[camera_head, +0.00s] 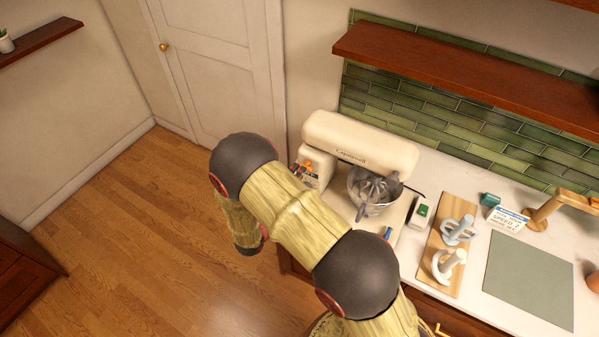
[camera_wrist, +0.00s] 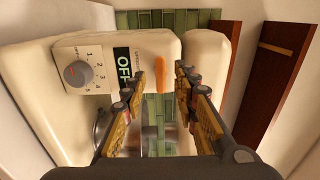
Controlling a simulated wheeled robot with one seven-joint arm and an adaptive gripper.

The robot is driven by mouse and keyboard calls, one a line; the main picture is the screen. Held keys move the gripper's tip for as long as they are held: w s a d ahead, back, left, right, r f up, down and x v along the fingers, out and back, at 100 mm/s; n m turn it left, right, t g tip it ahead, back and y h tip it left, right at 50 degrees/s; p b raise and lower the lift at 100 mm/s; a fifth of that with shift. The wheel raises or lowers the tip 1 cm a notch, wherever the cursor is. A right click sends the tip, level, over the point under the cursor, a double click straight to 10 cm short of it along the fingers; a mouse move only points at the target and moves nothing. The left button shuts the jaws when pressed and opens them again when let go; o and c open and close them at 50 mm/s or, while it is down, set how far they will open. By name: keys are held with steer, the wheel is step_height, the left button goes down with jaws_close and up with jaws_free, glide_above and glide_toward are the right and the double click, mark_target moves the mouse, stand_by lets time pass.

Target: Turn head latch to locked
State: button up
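The cream stand mixer (camera_head: 362,143) stands on the counter at the wall, its head lowered over a metal bowl (camera_head: 369,203). In the wrist view its side carries a round grey knob (camera_wrist: 76,74) with numbers and a dark label (camera_wrist: 123,68) reading "OFF". An orange lever (camera_wrist: 162,74), which looks like the head latch, stands upright in the picture right of that label. My gripper (camera_wrist: 160,82) is open, with one finger on each side of the lever in the picture. I cannot tell whether either finger touches it. The head view does not show the fingers clearly.
A wooden board (camera_head: 438,258) with two mixer attachments, a small green-and-white box (camera_head: 421,213) and a grey-green mat (camera_head: 530,280) lie to the right. A wooden shelf (camera_head: 470,75) hangs above the counter. The floor (camera_head: 120,230) at left is clear.

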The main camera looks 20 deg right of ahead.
steer(key=v, duration=0.9)
steer(key=shift+s+a, duration=0.2)
steer(key=shift+a, duration=0.05)
